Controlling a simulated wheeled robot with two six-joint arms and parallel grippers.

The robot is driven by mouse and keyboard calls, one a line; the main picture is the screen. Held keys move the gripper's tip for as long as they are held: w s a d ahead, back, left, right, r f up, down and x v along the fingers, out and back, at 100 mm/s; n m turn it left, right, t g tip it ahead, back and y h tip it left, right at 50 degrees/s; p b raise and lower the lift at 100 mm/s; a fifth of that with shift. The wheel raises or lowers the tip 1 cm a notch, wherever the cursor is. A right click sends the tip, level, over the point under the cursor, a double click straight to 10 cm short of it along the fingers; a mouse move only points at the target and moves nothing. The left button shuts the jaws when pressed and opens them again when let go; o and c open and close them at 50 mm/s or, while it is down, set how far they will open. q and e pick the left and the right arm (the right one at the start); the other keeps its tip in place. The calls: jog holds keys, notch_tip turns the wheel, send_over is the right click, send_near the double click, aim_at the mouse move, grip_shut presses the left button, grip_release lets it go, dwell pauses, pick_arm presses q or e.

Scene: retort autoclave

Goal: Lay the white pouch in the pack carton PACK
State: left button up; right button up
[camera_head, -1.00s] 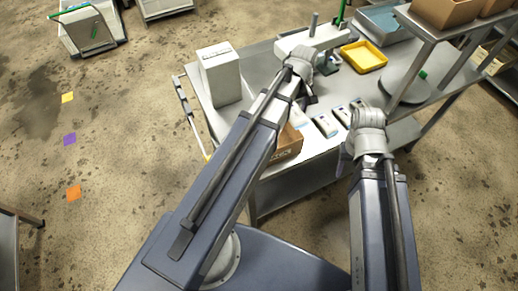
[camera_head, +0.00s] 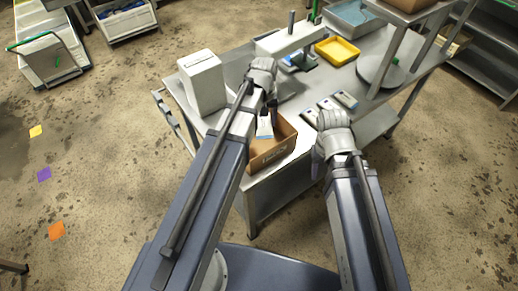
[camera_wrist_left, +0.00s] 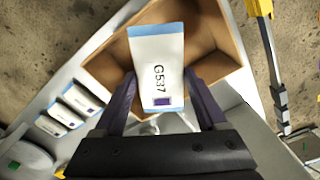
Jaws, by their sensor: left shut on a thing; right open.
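The white pouch (camera_wrist_left: 157,60) has blue ends and the print G537. My left gripper (camera_wrist_left: 160,100) is shut on it, and the pouch also shows below that gripper in the head view (camera_head: 265,126). In the left wrist view the pouch is over the open brown pack carton (camera_wrist_left: 215,68). The carton (camera_head: 270,155) stands at the table's front edge in the head view. Its visible inside looks empty; part is hidden by the pouch. I cannot tell whether the pouch touches the carton. My right gripper (camera_head: 322,150) is beside the carton to the right, its fingers mostly hidden.
Several similar pouches (camera_head: 330,108) lie in a row on the metal table right of the carton. A white box-shaped unit (camera_head: 202,82) stands at the left. A yellow tray (camera_head: 337,50) is further back. A raised shelf is at the right.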

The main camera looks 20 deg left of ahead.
aim_at(263, 123)
pick_arm(q)
jog(key=shift+m, duration=1.2)
jog(key=m, duration=0.3)
jog(key=shift+f, duration=0.3)
notch_tip(263, 123, down, 2)
jog(key=m+b, duration=0.1)
jog(key=m, duration=0.1)
jog(key=m+b, duration=0.1)
jog(key=m, duration=0.1)
jog(key=m+b, duration=0.1)
jog(key=m, duration=0.1)
jog(key=shift+s+f+m, duration=0.1)
jog(key=shift+f+m, duration=0.15)
jog(key=shift+m, duration=0.05)
notch_tip(263, 123, down, 6)
jog(key=b, duration=0.6)
jog(key=shift+f, duration=0.15)
notch_tip(263, 123, down, 4)
jog(key=b, duration=0.4)
jog(key=shift+r, duration=0.2)
